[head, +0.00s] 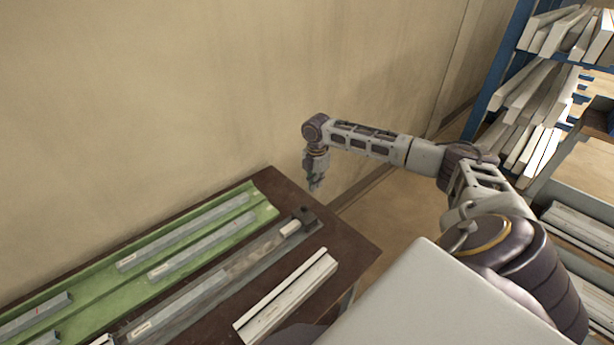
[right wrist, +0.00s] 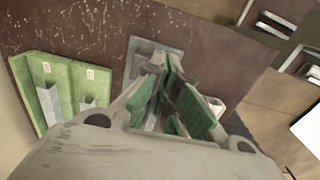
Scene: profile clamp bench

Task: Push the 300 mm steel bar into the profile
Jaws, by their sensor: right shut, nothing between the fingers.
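A long grey profile (head: 252,253) lies along the dark bench. A labelled steel bar (head: 180,310) lies in line with it at the lower left; I cannot read its label or tell how far it sits inside. A short pale piece (head: 290,228) shows near the profile's far end, by a dark end block (head: 306,215). My right gripper (head: 314,187) is shut and empty, pointing down above and beyond that end block. In the right wrist view its green-padded fingers (right wrist: 172,100) hide part of the grey end fitting (right wrist: 135,60). My left gripper is not in view.
A green tray (head: 262,192) with several labelled steel bars lies along the wall side of the bench (head: 350,245). A separate pale profile (head: 287,297) lies on the near side. A blue shelf rack (head: 497,70) with long pieces stands at the right.

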